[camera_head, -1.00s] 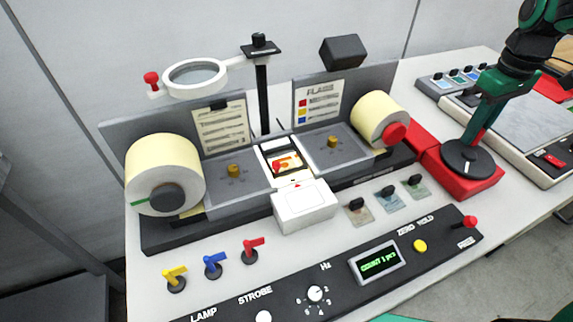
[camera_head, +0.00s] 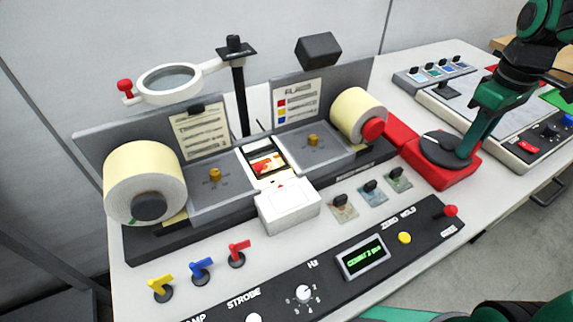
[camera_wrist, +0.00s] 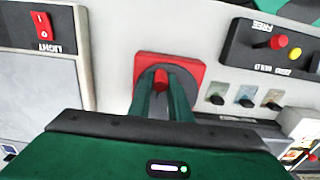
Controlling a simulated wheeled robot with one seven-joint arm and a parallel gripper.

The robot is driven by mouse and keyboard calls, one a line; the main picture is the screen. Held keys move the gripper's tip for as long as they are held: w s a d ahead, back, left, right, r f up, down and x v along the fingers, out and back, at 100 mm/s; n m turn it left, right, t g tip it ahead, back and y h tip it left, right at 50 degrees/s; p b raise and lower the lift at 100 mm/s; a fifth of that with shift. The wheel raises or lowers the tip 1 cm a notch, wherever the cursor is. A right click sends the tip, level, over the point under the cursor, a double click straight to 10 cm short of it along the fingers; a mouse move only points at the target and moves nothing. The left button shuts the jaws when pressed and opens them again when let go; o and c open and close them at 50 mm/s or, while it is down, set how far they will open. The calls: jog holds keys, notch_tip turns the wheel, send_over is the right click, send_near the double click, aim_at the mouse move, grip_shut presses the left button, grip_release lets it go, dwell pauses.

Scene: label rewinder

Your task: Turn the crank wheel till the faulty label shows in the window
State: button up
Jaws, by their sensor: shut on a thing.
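The crank wheel (camera_head: 433,145) is a dark disc on a red base (camera_head: 432,178) at the right end of the rewinder. My gripper (camera_head: 462,153) reaches down onto its right side. In the wrist view its green fingers (camera_wrist: 163,84) are closed around a red crank handle (camera_wrist: 160,77) over the red base (camera_wrist: 194,73). The fingers hide part of the wheel. The window (camera_head: 267,163), between the two rolls, shows a label with a red, orange and yellow picture; its details are too small to judge. The green counter display (camera_head: 364,256) appears to read 2.
A large cream roll (camera_head: 143,180) stands left and a smaller one (camera_head: 355,112) right. A magnifier (camera_head: 167,82) stands above on a post. A white box (camera_head: 288,205) sits before the window. Levers and a control panel (camera_head: 330,268) line the front. Another device (camera_head: 480,118) stands right.

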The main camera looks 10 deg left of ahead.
jog(key=shift+s+a, duration=0.45)
jog(key=shift+a, duration=0.15)
jog(key=shift+w, duration=0.2)
jog(key=o, duration=0.9)
jog(key=shift+c, duration=0.2)
jog(key=shift+r, duration=0.1)
notch_tip(320, 180, up, 9)
jog(key=shift+s, duration=0.2)
dwell(0.5)
